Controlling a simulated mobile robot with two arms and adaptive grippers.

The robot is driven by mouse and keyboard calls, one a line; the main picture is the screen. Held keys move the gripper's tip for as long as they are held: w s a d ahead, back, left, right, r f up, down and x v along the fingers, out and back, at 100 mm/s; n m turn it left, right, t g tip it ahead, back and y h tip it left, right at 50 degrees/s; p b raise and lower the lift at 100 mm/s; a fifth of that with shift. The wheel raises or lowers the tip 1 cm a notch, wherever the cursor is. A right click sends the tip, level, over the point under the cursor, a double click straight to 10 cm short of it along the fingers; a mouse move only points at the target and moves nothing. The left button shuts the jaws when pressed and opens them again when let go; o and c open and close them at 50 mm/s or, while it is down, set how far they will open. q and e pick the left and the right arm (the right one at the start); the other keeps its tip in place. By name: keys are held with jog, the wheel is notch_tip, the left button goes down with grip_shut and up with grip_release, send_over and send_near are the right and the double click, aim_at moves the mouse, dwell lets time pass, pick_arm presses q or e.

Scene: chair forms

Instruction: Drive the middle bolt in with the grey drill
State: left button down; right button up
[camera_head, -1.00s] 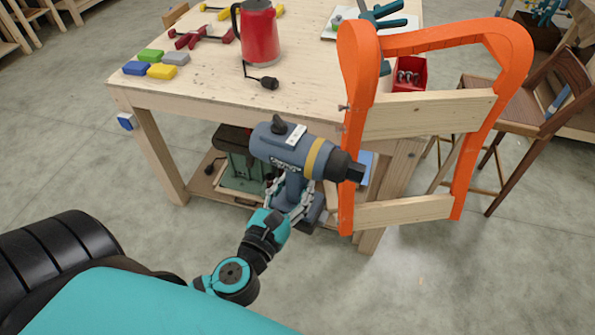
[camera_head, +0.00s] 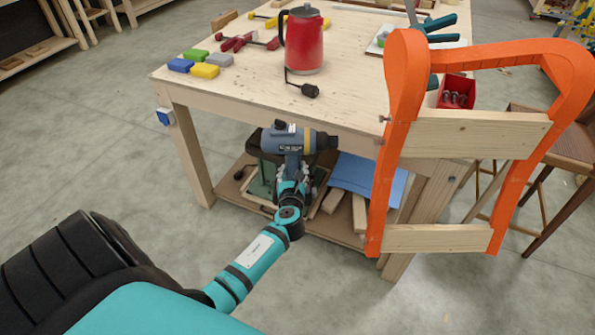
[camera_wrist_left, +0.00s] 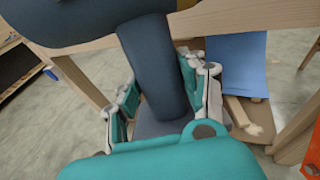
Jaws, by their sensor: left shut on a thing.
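The grey drill (camera_head: 287,138) has a dark nose (camera_head: 326,142) pointing right toward the orange chair frame (camera_head: 402,85), with a clear gap between them. My left gripper (camera_head: 292,178) is shut around the drill's handle; in the left wrist view its fingers (camera_wrist_left: 165,100) flank the dark handle (camera_wrist_left: 152,62). Two small bolts show on the chair frame's left side: an upper bolt (camera_head: 384,118) and one below it (camera_head: 379,141), both sticking out. No bolt is clear lower down. My right gripper is out of view.
The wooden table (camera_head: 250,95) stands behind the drill, with a red kettle (camera_head: 304,42), coloured blocks (camera_head: 205,70) and a red bin (camera_head: 458,88) on top. A lower shelf (camera_head: 235,190) holds wood pieces and a blue sheet (camera_head: 368,180). Open floor lies in front.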

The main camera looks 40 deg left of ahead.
pick_arm(q)
jog(key=shift+w+d+r+b, duration=0.15)
jog(key=shift+w+d+b, duration=0.5)
jog(key=shift+w+d, duration=0.45)
jog(key=shift+w+d+b, duration=0.35)
jog(key=shift+d, duration=0.25)
jog(key=shift+w+d+b, duration=0.3)
jog(key=shift+w+d, duration=0.05)
jog(key=shift+d, duration=0.25)
jog(key=shift+w+d, duration=0.35)
jog(key=shift+d, duration=0.1)
jog(key=shift+w+d+r, duration=0.1)
jog(key=shift+d+r, duration=0.1)
jog(key=shift+d, duration=0.15)
jog(key=shift+w+d, duration=0.3)
jog(key=shift+d, duration=0.05)
dwell(0.3)
jog(key=shift+w+d+p, duration=0.35)
jog(key=shift+w+d, duration=0.1)
jog(key=shift+d, duration=0.2)
dwell(1.1)
